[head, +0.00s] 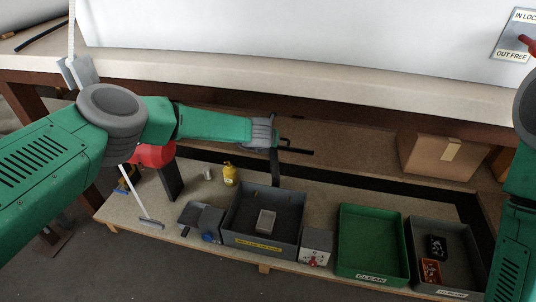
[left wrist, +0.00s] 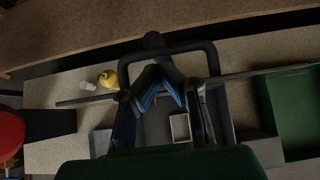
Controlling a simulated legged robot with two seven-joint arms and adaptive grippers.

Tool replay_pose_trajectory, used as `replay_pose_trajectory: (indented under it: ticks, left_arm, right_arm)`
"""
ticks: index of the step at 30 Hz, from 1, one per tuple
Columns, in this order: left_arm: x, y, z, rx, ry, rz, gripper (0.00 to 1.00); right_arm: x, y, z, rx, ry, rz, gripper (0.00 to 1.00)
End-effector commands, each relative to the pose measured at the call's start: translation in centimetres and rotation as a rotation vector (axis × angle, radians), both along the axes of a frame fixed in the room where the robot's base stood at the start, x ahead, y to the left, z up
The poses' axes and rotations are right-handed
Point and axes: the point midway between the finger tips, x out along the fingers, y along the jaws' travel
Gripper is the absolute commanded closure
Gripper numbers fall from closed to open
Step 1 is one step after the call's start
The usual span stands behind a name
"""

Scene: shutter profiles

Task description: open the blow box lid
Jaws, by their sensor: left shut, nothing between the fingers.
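The blow box (head: 237,211) is a dark grey open-looking bin with a yellow label on its front, in the middle of the low bench. A pale grey block (head: 265,221) lies inside and also shows in the left wrist view (left wrist: 180,127). I cannot clearly make out a lid panel. A black hoop-shaped bar (left wrist: 213,58) rises behind my fingers in the left wrist view. My left gripper (head: 276,166) points down near the box's back edge, shut and empty. In the left wrist view its fingers (left wrist: 158,72) overlap the hoop; contact is unclear. My right gripper is out of view.
A grey control box (head: 316,246) with a red knob, a green bin (head: 373,213) and a grey bin (head: 420,229) stand to the right. A yellow bottle (head: 230,175) stands behind left. The white-topped bench (head: 300,75) is above and behind.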

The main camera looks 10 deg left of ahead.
Motion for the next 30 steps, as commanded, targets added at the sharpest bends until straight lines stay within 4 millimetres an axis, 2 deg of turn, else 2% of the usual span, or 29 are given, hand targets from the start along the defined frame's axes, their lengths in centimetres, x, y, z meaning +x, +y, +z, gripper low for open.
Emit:
replay_pose_trajectory:
  ticks: [6,20,26,30]
  left_arm:
    - [1.0,0.0,-0.1,0.000,0.002,0.000,1.00]
    - [1.1,0.0,-0.1,0.000,0.003,0.000,1.00]
    - [0.5,0.0,0.5,0.000,0.004,-0.001,1.00]
    - [-0.7,0.0,1.8,0.001,0.002,-0.002,1.00]
  right_arm:
    - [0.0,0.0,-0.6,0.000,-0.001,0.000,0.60]
    - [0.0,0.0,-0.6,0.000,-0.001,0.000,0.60]
    - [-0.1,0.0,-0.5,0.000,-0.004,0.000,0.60]
    - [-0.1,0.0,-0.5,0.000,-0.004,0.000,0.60]
